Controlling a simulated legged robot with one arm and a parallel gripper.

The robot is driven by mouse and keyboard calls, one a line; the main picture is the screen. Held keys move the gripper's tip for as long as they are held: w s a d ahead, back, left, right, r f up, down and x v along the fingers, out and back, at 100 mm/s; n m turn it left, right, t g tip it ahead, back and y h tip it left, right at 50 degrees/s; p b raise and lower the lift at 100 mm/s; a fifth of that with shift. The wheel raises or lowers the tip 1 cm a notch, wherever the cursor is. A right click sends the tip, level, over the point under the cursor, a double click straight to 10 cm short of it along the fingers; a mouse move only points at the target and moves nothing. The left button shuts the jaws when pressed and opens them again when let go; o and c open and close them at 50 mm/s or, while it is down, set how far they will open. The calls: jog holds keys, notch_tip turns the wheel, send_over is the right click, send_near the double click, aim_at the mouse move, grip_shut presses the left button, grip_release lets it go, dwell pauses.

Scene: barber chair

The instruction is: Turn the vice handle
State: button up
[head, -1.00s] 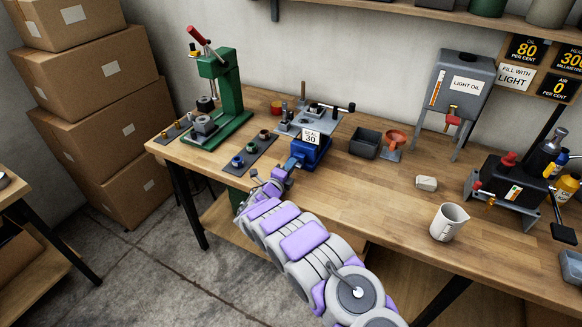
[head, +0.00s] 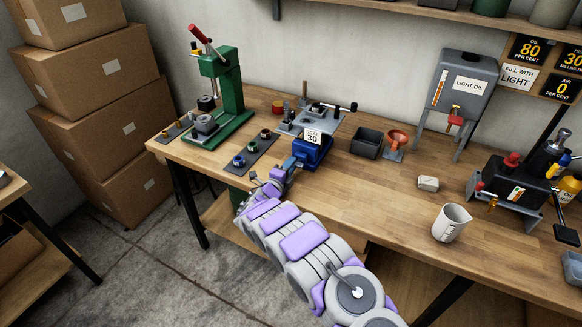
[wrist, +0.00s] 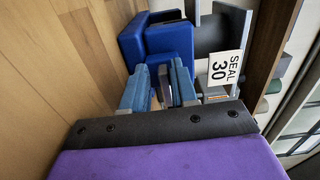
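My gripper (head: 291,164) reaches the vice's front side from below. In the wrist view the two blue-grey fingers of my gripper (wrist: 160,88) are apart, with a small dark grey piece between them. That piece may be part of the vice handle. I cannot tell whether the fingers touch it. The rest of the handle is hidden.
Bare bench (head: 375,190) lies between.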

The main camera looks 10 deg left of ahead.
jog(key=shift+o, duration=0.8)
jog(key=shift+r, duration=0.1)
jog(key=shift+d, duration=0.15)
jog(key=shift+s, duration=0.2)
jog(key=p+v, duration=0.3)
jog(key=v, duration=1.4)
